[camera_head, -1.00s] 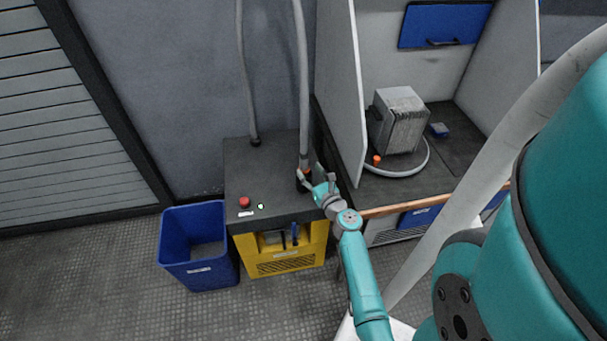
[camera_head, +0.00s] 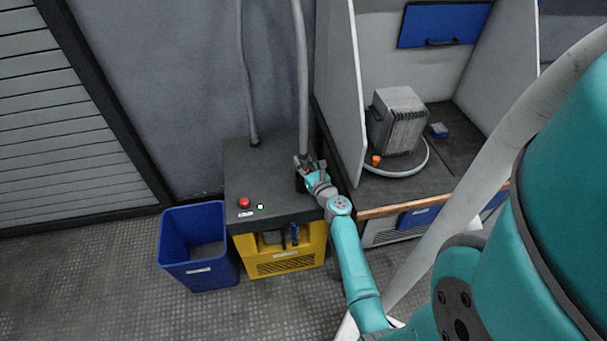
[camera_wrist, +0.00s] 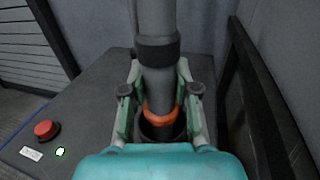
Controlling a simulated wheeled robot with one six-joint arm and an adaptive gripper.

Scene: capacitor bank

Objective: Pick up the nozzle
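The nozzle (camera_wrist: 160,85) is the dark lower end of a grey hose, with an orange ring near its tip. It stands upright with its tip in a dark round holder (camera_wrist: 162,128) on the dark top of the yellow unit (camera_head: 282,259). My gripper (camera_wrist: 161,104) is open, with one finger on each side of the nozzle. Narrow gaps seem to show between fingers and nozzle; firm contact cannot be seen. In the head view my gripper (camera_head: 308,165) is at the hose's lower end and hides most of the nozzle and holder.
A red button (camera_head: 244,202) and a small green light (camera_head: 260,207) are on the unit's top. A blue bin (camera_head: 199,275) stands left of it. A grey booth panel (camera_head: 342,90) rises close on the right. A second hose (camera_head: 245,80) meets the unit's back.

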